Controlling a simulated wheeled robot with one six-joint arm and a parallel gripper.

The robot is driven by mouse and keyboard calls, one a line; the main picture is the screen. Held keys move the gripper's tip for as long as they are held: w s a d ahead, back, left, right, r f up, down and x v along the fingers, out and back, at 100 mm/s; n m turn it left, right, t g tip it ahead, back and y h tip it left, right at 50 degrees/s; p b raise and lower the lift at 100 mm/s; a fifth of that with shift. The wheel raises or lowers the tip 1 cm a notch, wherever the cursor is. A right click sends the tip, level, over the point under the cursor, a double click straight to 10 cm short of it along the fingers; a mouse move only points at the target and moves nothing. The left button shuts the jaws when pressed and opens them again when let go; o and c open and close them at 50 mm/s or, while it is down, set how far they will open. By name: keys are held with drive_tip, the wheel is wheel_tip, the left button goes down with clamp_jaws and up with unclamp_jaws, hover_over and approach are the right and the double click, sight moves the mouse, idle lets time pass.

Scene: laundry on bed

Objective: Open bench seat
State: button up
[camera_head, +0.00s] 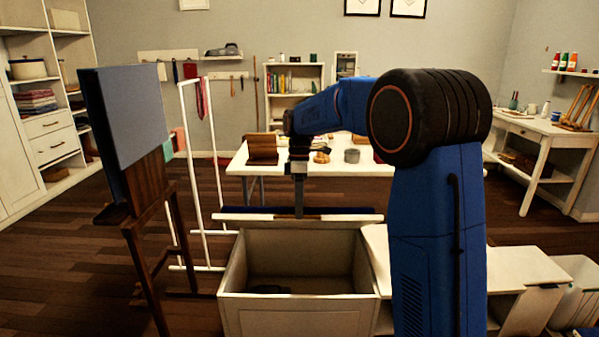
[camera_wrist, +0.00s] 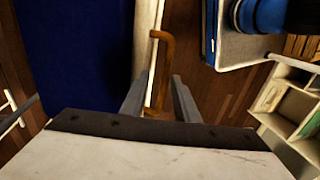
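The bench (camera_head: 298,312) is a cream box, open at the top, with its inside showing in the head view. Its seat is raised at the back; the white seat edge (camera_head: 245,217) faces me, with a dark blue cushion (camera_head: 350,210) behind it. The cushion (camera_wrist: 75,50) fills the left of the wrist view. A brown curved handle (camera_wrist: 167,62) is on the white edge. My gripper (camera_head: 299,212) points down at the handle, in the middle of the edge. In the wrist view my gripper (camera_wrist: 160,98) has its fingers apart, on either side of the handle's near end. I cannot tell whether they touch it.
A dark object (camera_head: 268,289) lies in the box. A wooden easel with a grey-blue canvas (camera_head: 125,120) and a white rack (camera_head: 222,190) stand left. A white table (camera_head: 240,168) stands behind. A low white cabinet (camera_head: 530,270) is at right. Wood floor (camera_head: 60,250) is clear at left.

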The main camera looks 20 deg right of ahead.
drive_tip(key=w+d+r, duration=0.1)
drive_tip(key=w+r, duration=0.3)
drive_tip(key=r, duration=0.4)
drive_tip(key=w+d+r, duration=0.1)
drive_tip(key=w+r, duration=0.3)
drive_tip(key=r, duration=0.5)
drive_tip(key=shift+w+d, duration=0.2)
drive_tip(key=shift+d, duration=0.2)
idle(1.5)
drive_tip(key=shift+c, duration=0.3)
